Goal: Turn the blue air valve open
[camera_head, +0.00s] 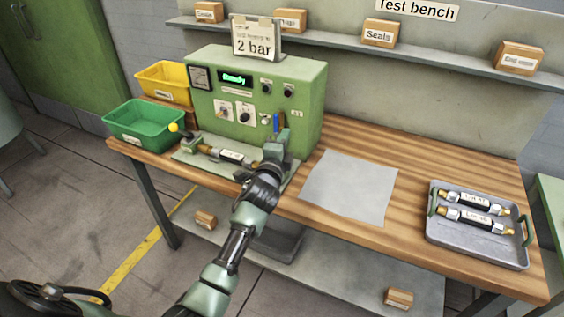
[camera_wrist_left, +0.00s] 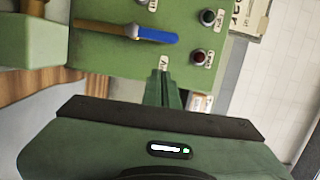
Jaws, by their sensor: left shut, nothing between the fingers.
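The blue air valve handle (camera_head: 276,123) is on the front of the green test machine (camera_head: 310,100), low on its right side. It points upright in the head view. In the left wrist view the blue handle (camera_wrist_left: 158,36) lies sideways, in line with a brass-coloured bar (camera_wrist_left: 100,28). My left gripper (camera_head: 284,136) is in front of the panel, just right of the handle. In the left wrist view its closed fingers (camera_wrist_left: 163,78) point at the panel below the handle, with a visible gap to it. They hold nothing. My right gripper is not in view.
A labelled cylinder (camera_head: 231,156) lies in the fixture before the machine, near a yellow-knobbed lever (camera_head: 174,128). Green (camera_head: 143,127) and yellow (camera_head: 163,84) bins stand left. A grey mat (camera_head: 348,187) is bare. A metal tray (camera_head: 470,248) holds two cylinders at right.

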